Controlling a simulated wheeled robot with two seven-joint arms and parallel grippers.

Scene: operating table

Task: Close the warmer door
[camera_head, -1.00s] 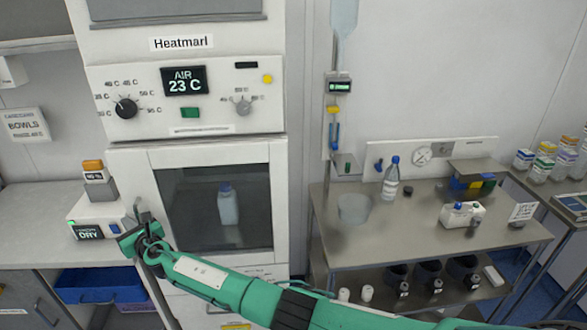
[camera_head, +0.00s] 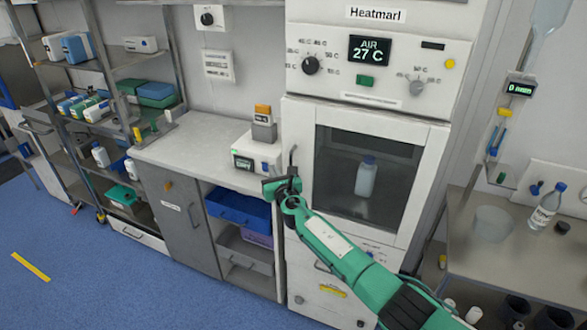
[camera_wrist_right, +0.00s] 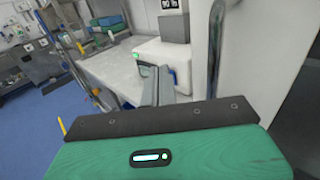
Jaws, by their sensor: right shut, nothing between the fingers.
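The warmer (camera_head: 380,60) is a white cabinet whose display reads AIR 27 C. Its door (camera_head: 433,165) has a white frame and a dark window, and lies about flush with the front; I cannot tell whether a small gap is left. A white bottle (camera_head: 366,176) stands behind the glass. My right gripper (camera_head: 272,187) is shut and empty at the door's left edge, just below the metal handle (camera_head: 292,158). In the right wrist view, the fingers (camera_wrist_right: 157,86) point past the handle (camera_wrist_right: 215,62), which stands to their right. My left gripper is not in view.
A white device (camera_head: 256,155) with small boxes on top stands on the counter (camera_head: 190,140) left of the warmer. Blue bins (camera_head: 238,209) sit below. A steel table (camera_head: 480,245) with a bottle stands at right.

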